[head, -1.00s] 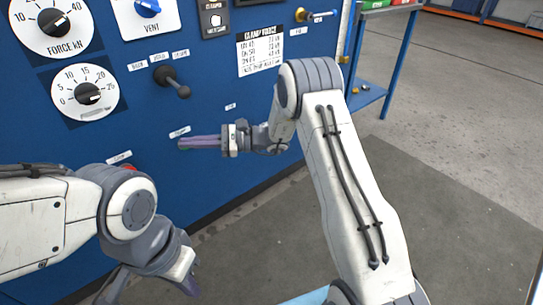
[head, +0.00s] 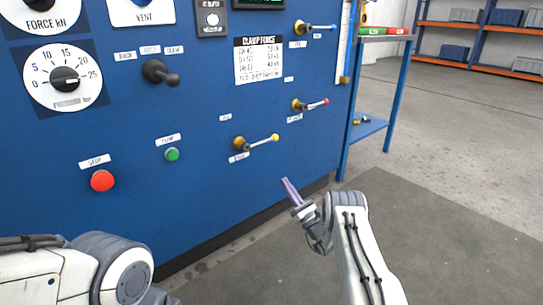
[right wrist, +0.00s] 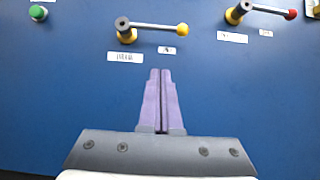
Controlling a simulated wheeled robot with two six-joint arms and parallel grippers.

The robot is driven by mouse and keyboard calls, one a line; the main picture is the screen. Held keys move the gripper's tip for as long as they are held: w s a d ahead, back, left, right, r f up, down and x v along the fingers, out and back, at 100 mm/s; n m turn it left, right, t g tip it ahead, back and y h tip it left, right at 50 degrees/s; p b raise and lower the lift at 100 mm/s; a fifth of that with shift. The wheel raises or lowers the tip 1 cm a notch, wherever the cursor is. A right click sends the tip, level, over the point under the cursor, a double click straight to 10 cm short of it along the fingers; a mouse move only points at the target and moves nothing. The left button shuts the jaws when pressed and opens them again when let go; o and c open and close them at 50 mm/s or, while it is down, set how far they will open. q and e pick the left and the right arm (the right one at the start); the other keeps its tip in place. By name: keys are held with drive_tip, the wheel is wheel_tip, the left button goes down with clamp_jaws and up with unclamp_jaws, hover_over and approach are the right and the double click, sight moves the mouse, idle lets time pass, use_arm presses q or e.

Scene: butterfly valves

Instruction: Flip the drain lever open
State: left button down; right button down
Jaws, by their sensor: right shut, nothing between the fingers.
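A lever with a yellow tip (head: 258,142) sits low on the blue panel; its handle lies sideways, tip to the right. It also shows at the top of the right wrist view (right wrist: 152,28). A lever with a red tip (head: 310,104) is above and right of it, and one with a blue tip (head: 315,27) is higher still. The labels are too blurred to tell which lever is the drain. My right gripper (head: 286,184) is shut and empty, below and right of the yellow-tipped lever, apart from it. My left gripper is out of view.
The blue panel (head: 210,200) also carries a red button (head: 102,180), a green button (head: 172,154), a black switch (head: 160,73) and a pressure dial (head: 64,79). A blue cart (head: 380,40) stands right of the panel. The floor at right is clear.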

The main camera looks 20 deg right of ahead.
sight(261, 143)
drive_tip(key=s+r+b+x, duration=0.1)
drive_tip(key=r+b+x, duration=0.1)
drive_tip(key=b+x, duration=0.6)
drive_tip(key=x, duration=0.4)
drive_tip(key=shift+r, duration=0.3)
drive_tip(key=shift+w, duration=0.15)
